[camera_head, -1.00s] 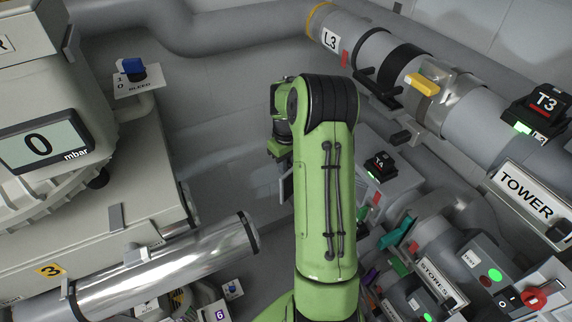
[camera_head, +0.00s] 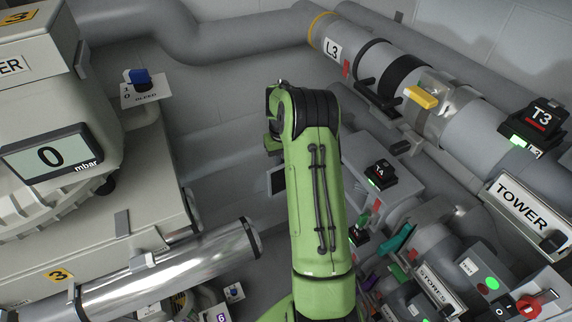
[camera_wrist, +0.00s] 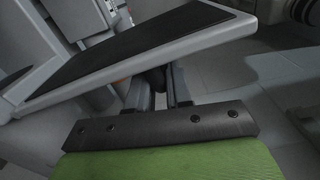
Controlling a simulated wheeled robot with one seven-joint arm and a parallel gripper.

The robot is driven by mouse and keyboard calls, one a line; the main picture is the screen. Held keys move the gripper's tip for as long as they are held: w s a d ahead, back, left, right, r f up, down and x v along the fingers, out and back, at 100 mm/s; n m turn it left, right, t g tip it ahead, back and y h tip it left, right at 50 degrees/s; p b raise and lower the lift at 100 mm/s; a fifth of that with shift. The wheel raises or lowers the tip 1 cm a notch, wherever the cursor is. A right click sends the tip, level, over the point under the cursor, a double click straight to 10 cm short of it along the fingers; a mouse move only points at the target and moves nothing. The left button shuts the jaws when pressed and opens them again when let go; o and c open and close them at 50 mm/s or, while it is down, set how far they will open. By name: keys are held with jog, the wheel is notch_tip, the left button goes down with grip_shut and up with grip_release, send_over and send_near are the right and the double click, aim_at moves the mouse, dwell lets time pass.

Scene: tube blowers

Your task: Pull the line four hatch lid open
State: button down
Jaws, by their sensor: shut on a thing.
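In the wrist view a flat grey-edged panel with a dark inset face (camera_wrist: 130,48), which looks like the hatch lid, lies tilted across the upper left. My gripper (camera_wrist: 162,78) reaches under its near edge, with a small dark piece, perhaps a handle, between the fingers. The fingers are shut on it; the contact is partly hidden by the panel. In the head view my green arm hides the gripper. A small dark panel with a pale edge (camera_head: 276,181) shows just left of the arm; I cannot tell whether it is the same lid. No line four label is readable.
A large cabinet with a pressure display (camera_head: 50,157) and a shiny pipe (camera_head: 180,260) stand at left. The L3 pipe (camera_head: 390,75) runs along the upper right. Labelled boxes and the STORES valve group (camera_head: 435,285) crowd the lower right. Grey floor (camera_wrist: 235,75) is open in the wrist view.

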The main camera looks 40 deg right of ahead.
jog(key=shift+w+d+m+p, duration=0.45)
jog(key=shift+w+d+m, duration=0.05)
jog(key=shift+w+m, duration=0.35)
jog(key=shift+w+d+m+p, duration=0.4)
jog(key=shift+w+d+m, duration=0.05)
jog(key=shift+w+m, duration=0.35)
jog(key=c, duration=1.1)
grip_release()
jog(key=shift+w, duration=0.1)
notch_tip(320, 180, up, 16)
jog(key=shift+f+p, duration=0.1)
jog(key=shift+p, duration=0.7)
